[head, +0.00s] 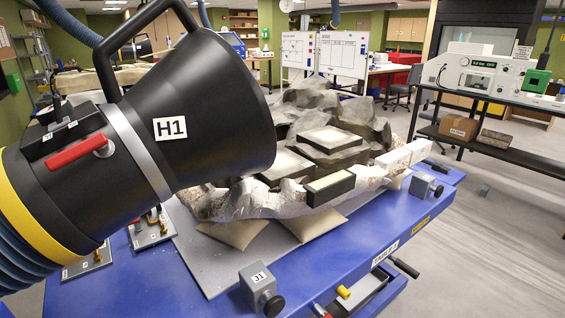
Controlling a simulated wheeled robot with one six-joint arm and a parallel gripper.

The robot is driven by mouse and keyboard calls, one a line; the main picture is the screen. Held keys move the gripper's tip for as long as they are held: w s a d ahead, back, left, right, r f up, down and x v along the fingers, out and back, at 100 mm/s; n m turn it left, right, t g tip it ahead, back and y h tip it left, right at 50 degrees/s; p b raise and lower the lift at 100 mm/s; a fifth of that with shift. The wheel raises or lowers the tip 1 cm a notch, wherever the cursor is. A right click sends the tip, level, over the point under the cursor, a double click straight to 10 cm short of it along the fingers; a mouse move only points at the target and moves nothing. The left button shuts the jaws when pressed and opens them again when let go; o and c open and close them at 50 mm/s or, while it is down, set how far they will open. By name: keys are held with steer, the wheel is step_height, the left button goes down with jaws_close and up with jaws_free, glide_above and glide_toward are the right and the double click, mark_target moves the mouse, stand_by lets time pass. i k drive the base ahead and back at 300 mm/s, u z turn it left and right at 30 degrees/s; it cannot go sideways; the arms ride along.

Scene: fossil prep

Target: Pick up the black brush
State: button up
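I cannot make out a black brush for certain. A small black block with a pale top (330,188) sits at the front edge of the jacketed fossil block (240,200). A black handle-shaped piece (404,267) sticks out at the front side of the blue table (210,292), near a grey tray (365,292); I cannot tell if it is a brush. My gripper is not in view. The large black hood hides the table's left part and much of the rock's left side.
A black extraction hood labelled H1 (215,85) on a ribbed hose fills the left. Grey clamps J1 (261,286) and J4 (424,187) stand on the table edge. A machine bench (480,135) is at right. The floor at front right (490,255) is clear.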

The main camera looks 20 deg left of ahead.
mark_target(436, 166)
steer(key=z, duration=1)
steer(key=i, duration=4.5)
steer(key=u, duration=3.5)
steer(key=i, duration=0.8)
